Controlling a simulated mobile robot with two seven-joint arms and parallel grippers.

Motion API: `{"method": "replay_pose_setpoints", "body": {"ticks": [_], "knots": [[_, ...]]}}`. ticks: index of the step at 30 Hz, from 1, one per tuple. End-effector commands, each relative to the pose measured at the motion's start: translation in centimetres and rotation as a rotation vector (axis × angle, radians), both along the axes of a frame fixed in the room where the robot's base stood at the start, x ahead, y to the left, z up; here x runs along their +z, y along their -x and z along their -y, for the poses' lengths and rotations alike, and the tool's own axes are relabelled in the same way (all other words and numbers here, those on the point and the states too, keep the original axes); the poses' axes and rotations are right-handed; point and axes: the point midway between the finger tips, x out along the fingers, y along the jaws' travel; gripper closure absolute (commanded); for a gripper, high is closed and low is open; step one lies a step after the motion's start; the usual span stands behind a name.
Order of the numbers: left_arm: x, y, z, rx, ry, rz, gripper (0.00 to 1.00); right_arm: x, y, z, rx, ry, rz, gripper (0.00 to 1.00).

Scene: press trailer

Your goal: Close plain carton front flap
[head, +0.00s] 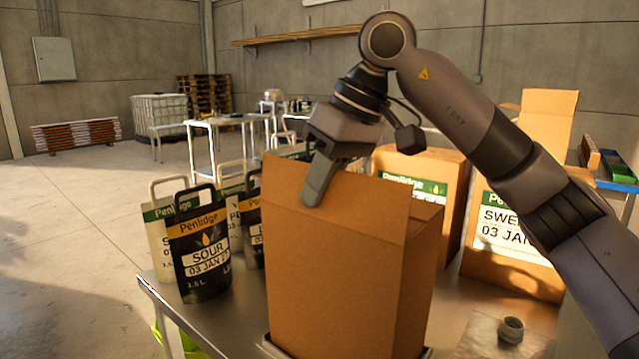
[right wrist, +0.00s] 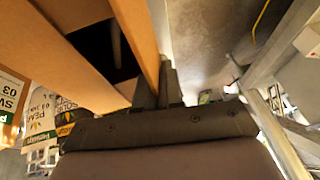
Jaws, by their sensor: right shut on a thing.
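The plain brown carton (head: 325,285) stands upright on the metal table, close in front of me. Its front flap (head: 372,206) stands up from the front top edge. My right gripper (head: 316,184) reaches down over the flap's top edge, left of its middle, and is shut on it. One finger lies on the near face; the other is hidden behind the flap. In the right wrist view the flap (right wrist: 138,38) runs between the fingers (right wrist: 157,85), beside the carton's dark opening (right wrist: 103,48). My left gripper is not in view.
Black and white Penlidge pouches (head: 200,245) stand left of the carton. Labelled cartons (head: 512,240) stand behind and to the right, one with a raised flap. A small grey cup-like part (head: 511,329) sits at the front right. The table's left edge (head: 165,305) is close by.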

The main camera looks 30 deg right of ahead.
Motion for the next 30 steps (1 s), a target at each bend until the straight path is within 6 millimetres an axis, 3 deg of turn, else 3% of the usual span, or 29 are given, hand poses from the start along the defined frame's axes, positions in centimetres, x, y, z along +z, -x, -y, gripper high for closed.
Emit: {"method": "replay_pose_setpoints", "body": {"ticks": [13, 30], "knots": [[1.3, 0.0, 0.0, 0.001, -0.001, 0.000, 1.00, -0.2, -0.5, 1.1, -0.003, -0.245, -0.101, 1.00], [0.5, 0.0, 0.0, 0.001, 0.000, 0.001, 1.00, -1.0, -1.0, 2.2, -0.002, -0.534, -0.218, 1.00]]}}
